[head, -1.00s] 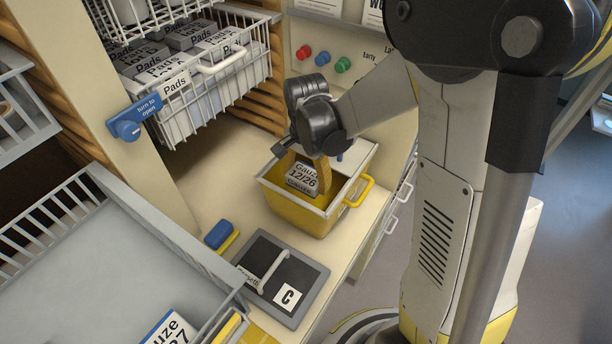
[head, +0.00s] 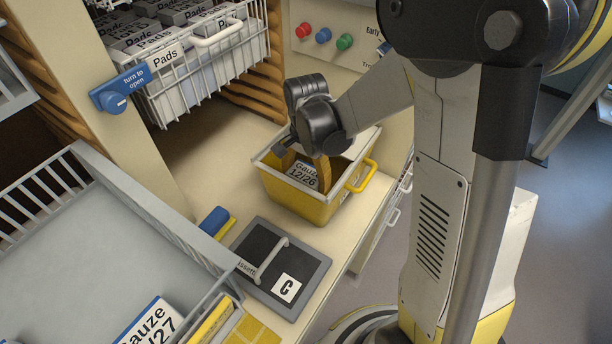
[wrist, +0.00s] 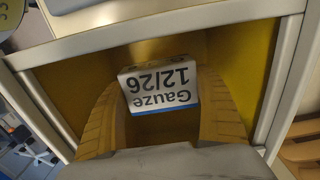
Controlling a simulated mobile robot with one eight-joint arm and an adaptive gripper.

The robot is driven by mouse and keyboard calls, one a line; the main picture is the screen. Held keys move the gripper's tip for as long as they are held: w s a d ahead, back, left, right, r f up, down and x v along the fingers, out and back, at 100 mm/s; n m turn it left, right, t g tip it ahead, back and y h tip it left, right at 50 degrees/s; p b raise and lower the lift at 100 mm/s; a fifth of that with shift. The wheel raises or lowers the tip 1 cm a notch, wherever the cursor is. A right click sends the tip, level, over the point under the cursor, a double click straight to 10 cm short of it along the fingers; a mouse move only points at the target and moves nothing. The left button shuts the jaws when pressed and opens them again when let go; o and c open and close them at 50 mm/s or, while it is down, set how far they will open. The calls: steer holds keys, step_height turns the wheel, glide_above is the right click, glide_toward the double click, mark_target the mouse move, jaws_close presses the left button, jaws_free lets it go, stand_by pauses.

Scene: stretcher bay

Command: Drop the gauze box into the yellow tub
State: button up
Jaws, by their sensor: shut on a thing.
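The gauze box (head: 303,174), white with a blue edge and marked "Gauze 12/26", is inside the opening of the yellow tub (head: 300,203), below its pale rim. My gripper (head: 304,166) reaches down into the tub and is shut on the box. In the wrist view the box (wrist: 160,86) sits between the two yellow ribbed fingers of my gripper (wrist: 165,105), with the tub's pale rim (wrist: 165,25) and yellow inner walls around it. I cannot tell whether the box touches the tub floor.
A black lid or board marked C (head: 262,250) with a handle lies in front of the tub. A blue-and-yellow item (head: 215,222) lies beside it. A wire basket of pads (head: 200,82) hangs at upper left. Another gauze box (head: 152,325) lies in the grey drawer (head: 100,250).

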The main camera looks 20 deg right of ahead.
mark_target(328, 199)
steer(key=o, duration=1.2)
steer(key=shift+c, duration=0.2)
step_height(328, 199, up, 12)
steer(key=s+n+t+b, duration=0.1)
steer(key=s+n+t, duration=0.1)
steer(key=s+n, duration=0.1)
steer(key=s+n+t+b, duration=0.2)
steer(key=s+n, duration=0.1)
steer(key=s, duration=0.2)
steer(key=s+f+n+t+b, duration=0.1)
steer(key=s+n+t+b, duration=0.1)
steer(key=s+n, duration=0.1)
steer(key=shift+s+n, duration=0.3)
steer(key=shift+s, duration=0.2)
steer(key=shift+s+f+n+t+b, duration=0.2)
steer(key=shift+s+n+t+b, duration=0.15)
steer(key=shift+n+t, duration=0.25)
